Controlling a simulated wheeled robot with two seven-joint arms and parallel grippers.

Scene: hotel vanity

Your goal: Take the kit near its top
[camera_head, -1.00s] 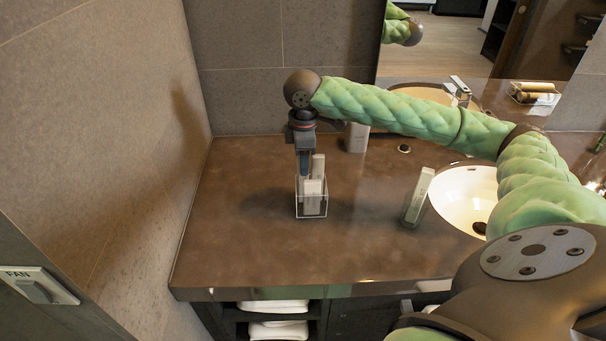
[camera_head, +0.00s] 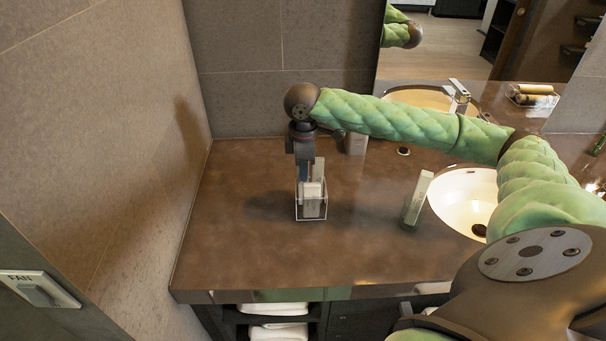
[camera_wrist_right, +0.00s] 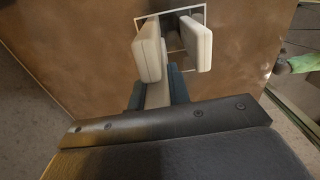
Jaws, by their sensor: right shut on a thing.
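A clear open-topped holder (camera_head: 298,212) stands on the brown counter with several slim pale boxes upright in it. My right gripper (camera_head: 304,178) points down at the holder's top from above. In the right wrist view its dark blue fingers (camera_wrist_right: 158,88) are shut on a pale slim kit (camera_wrist_right: 158,96), gripped near its top. Two other pale boxes, one at left (camera_wrist_right: 148,52) and one at right (camera_wrist_right: 196,44), stand beyond the fingers. The held kit's lower part is hidden, so I cannot tell whether it touches the holder's floor. My left gripper is not in view.
Another pale container (camera_head: 356,143) stands behind, under my right arm. A tiled wall (camera_head: 130,130) bounds the left. Counter in front of the holder is clear.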

